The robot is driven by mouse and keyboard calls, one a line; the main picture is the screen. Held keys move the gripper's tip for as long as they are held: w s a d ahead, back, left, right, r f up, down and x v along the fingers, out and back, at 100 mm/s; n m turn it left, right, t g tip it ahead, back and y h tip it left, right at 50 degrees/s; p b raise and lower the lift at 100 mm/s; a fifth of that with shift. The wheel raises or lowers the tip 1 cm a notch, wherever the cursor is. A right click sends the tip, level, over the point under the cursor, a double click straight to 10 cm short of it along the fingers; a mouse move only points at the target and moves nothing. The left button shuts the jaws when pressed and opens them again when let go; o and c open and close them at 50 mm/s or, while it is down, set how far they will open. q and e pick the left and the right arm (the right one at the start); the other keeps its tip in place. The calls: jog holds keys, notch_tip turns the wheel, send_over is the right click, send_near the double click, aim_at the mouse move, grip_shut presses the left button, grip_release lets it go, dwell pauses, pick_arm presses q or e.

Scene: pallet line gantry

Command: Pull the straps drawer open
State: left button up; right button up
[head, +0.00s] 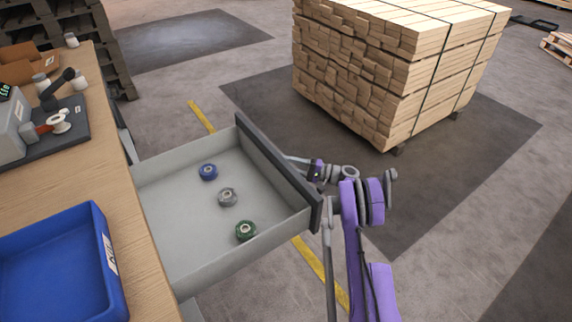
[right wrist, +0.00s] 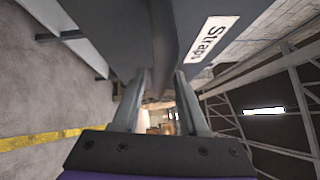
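The straps drawer (head: 277,172) stands well out from the workbench, with its grey tray open to view. A blue roll (head: 208,172), a grey roll (head: 228,197) and a green roll (head: 245,231) lie inside. Its dark front carries a white "Straps" label (right wrist: 212,40) in the right wrist view. My right gripper (right wrist: 163,88) is at the outer face of the drawer front, its fingers on either side of the dark handle (right wrist: 167,48) and seemingly closed on it. In the head view the drawer front partly hides the fingertips. My left gripper is not in view.
A blue bin (head: 60,265) and a grey device with a spool (head: 60,122) sit on the wooden bench top (head: 125,215). A strapped timber stack (head: 390,70) stands beyond my right arm. The floor around the drawer front is clear.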

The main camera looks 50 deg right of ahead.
dwell(0.3)
jog(key=p+v, duration=0.1)
jog(key=v, duration=0.9)
jog(key=shift+s+d, duration=0.15)
jog(key=shift+s, duration=0.2)
